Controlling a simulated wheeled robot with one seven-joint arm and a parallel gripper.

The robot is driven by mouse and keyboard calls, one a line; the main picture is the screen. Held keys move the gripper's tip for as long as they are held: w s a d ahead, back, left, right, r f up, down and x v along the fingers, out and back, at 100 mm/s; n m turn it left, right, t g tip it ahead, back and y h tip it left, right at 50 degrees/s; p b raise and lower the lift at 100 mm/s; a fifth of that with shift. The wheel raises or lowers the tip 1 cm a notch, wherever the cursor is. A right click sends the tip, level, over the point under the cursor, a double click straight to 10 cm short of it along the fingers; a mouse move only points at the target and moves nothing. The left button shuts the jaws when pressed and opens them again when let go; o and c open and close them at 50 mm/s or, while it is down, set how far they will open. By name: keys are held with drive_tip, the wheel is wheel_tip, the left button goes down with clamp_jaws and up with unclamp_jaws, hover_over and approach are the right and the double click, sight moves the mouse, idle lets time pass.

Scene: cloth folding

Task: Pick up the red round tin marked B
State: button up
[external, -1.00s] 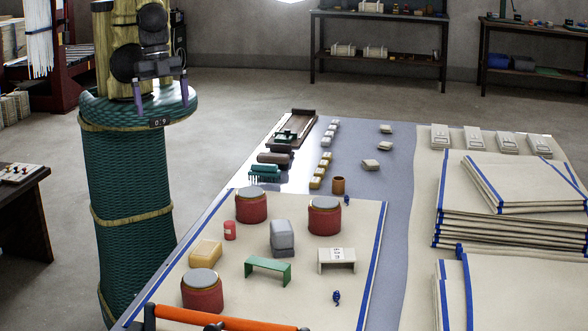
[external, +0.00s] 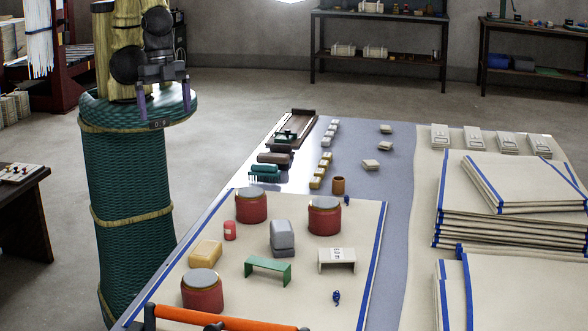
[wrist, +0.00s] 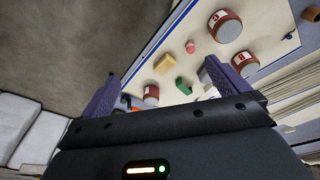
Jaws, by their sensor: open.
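Three red round tins with grey lids stand on the cream cloth: one at the back left (external: 251,207), one at the back right (external: 324,218) and one at the front left (external: 202,294). They also show in the wrist view as the upper tin (wrist: 226,28), the right tin (wrist: 245,65) and the lower left tin (wrist: 151,94). Small pale labels show there, but I cannot tell which reads B. My gripper (external: 164,106) is open and empty, high to the left of the table and apart from every tin. Its two fingers frame the wrist view (wrist: 160,70).
Among the tins are a small red can (external: 229,230), a yellow block (external: 205,252), a grey block (external: 282,238), a green bench (external: 268,269) and a pale bench (external: 337,258). An orange bar (external: 225,323) crosses the front edge. Folded cloth stacks (external: 500,215) fill the right.

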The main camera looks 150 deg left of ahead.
sight(323, 197)
drive_tip(key=w+a+f+n+t+h+b, duration=0.1)
drive_tip(key=w+a+f+n+h+b, duration=0.7)
drive_tip(key=w+f+n, duration=0.7)
drive_tip(key=w+a+f+n+t+b, duration=0.1)
drive_tip(key=a+n+t, duration=0.3)
drive_tip(key=a, duration=0.4)
drive_tip(key=w+a+f+n+t+b, duration=0.1)
drive_tip(key=a+n+t, duration=0.3)
drive_tip(key=a, duration=0.5)
drive_tip(key=w+a+f+n+t+b, duration=0.2)
drive_tip(key=a+n+t, duration=0.3)
drive_tip(key=a, duration=0.3)
drive_tip(key=shift+w+a+f+n+y, duration=0.2)
drive_tip(key=shift+w+f+n+y, duration=0.1)
drive_tip(key=shift+w+f+n, duration=0.45)
drive_tip(key=shift+s+d, duration=0.1)
drive_tip(key=shift+f, duration=0.1)
drive_tip(key=shift+f, duration=1.1)
drive_tip(key=shift+f, duration=0.1)
